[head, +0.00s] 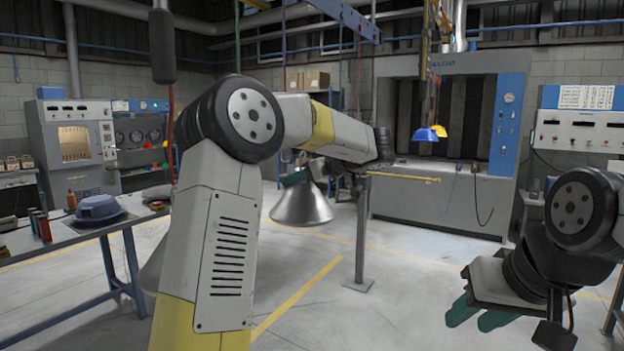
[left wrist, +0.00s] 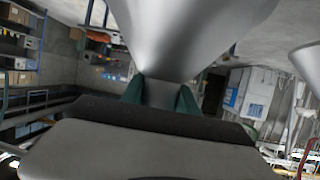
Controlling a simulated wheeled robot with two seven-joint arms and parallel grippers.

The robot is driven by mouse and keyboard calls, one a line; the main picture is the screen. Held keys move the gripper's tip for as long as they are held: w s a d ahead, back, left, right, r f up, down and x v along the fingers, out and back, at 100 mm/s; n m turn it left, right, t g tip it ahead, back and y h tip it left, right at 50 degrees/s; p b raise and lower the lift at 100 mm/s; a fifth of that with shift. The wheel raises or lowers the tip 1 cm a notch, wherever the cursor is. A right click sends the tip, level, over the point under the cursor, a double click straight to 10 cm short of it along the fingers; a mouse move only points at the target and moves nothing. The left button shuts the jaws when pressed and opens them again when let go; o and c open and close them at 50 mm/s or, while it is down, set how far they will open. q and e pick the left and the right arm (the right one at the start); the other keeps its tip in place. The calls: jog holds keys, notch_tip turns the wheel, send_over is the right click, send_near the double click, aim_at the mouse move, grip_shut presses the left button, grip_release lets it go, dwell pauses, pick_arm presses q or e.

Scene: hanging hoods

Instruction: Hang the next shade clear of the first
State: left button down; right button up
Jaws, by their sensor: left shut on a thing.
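A silver cone-shaped shade (head: 302,207) hangs in the air at the middle of the head view, its wide rim down. My left gripper (head: 295,178) is shut on its upper part, partly hidden behind my arm. The left wrist view shows the shade (left wrist: 195,35) between the green fingertips (left wrist: 160,97). A second pale shade-like shape (left wrist: 308,62) is cut off at the right edge there, apart from the held one. A grey curved shape (head: 150,272) is mostly hidden behind my left arm in the head view. My right gripper (head: 478,314) is open and empty at lower right.
A post (head: 361,235) carries a yellow bar (head: 405,178) right of the shade. Blue (head: 425,134) and yellow hoods hang before the booth (head: 430,200). A bench (head: 75,232) with a blue bowl-like object (head: 99,208) stands at left.

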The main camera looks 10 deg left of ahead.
pick_arm(q)
jog(key=shift+a, duration=0.15)
jog(key=shift+w+a, duration=0.2)
jog(key=shift+a, duration=0.3)
jog(key=shift+w+a, duration=0.2)
jog(key=shift+a, duration=0.25)
jog(key=shift+a, duration=0.1)
jog(key=shift+w+a, duration=0.25)
jog(key=shift+a, duration=0.4)
jog(key=shift+w+a, duration=0.25)
jog(key=shift+a, duration=0.4)
jog(key=shift+f, duration=1.3)
jog(key=c, duration=0.8)
grip_release()
jog(key=shift+c, duration=0.2)
